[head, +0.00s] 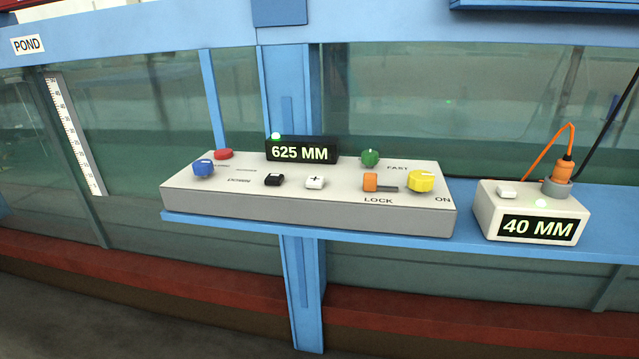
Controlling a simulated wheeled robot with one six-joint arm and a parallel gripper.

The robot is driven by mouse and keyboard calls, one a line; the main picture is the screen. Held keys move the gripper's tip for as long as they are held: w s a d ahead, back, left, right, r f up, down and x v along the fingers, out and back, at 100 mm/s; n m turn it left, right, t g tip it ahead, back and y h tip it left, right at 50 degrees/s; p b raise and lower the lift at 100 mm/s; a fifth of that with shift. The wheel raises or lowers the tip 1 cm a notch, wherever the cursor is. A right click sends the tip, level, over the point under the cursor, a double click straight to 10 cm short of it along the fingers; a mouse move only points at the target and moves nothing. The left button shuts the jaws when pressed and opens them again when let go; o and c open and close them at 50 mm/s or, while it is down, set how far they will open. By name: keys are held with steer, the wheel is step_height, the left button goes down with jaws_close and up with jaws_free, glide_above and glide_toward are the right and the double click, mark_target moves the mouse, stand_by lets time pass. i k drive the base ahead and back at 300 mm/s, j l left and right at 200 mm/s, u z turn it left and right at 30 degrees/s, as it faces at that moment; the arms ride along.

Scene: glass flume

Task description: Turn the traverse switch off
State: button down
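A light grey control panel (240,208) stands on a blue shelf in front of the flume glass. No label that I can read says traverse. At its right end is a yellow knob (421,181) with a pale mark, with the word ON to its lower right. A blue knob (203,168) with a white mark is at the left end; the lettering near it is too small to read. A green knob (370,158) stands at the back near FAST. An orange slider (370,182) sits at the left end of its slot, above LOCK. My gripper is not in view.
The panel also carries a red button (223,154), a black button (274,180), a white plus button (315,182) and a display (301,150) reading 625 MM. A white box (487,222) reading 40 MM, with an orange plug (564,171) and cable, stands to the right.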

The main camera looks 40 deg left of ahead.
mark_target(421, 181)
steer(key=i+j, duration=0.1)
steer(key=j, duration=0.4)
steer(key=i+j+z, duration=0.1)
steer(key=j, duration=0.35)
steer(key=i+j, duration=0.1)
steer(key=j, duration=0.4)
